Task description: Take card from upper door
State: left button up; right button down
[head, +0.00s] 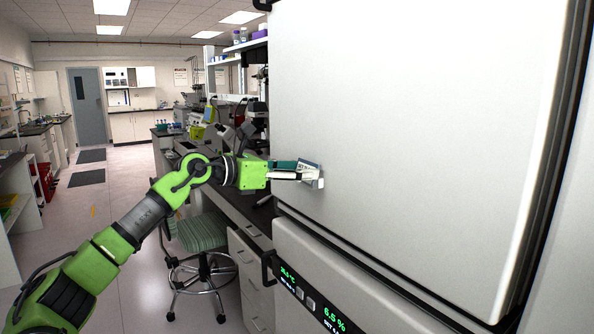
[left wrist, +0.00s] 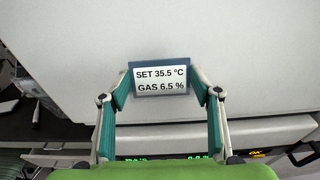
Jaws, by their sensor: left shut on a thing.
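The card (left wrist: 161,80) has a blue edge and a white face reading "SET 35.5 °C" and "GAS 6.5 %". It also shows small in the head view (head: 309,166), at the upper door. My left gripper (head: 300,172) is shut on the card, with one finger at each side of it in the left wrist view (left wrist: 160,88). The upper door (head: 410,130) is a large, shut white panel. A small pale holder (head: 319,183) shows at the card on the door. I cannot tell whether the card still touches it. My right gripper is out of view.
Below the upper door is a lower white unit with a green-lit display (head: 334,319). A bench (head: 240,204) with lab instruments stands left of the door, with a green stool (head: 202,232) before it. The aisle floor (head: 125,200) is clear further left.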

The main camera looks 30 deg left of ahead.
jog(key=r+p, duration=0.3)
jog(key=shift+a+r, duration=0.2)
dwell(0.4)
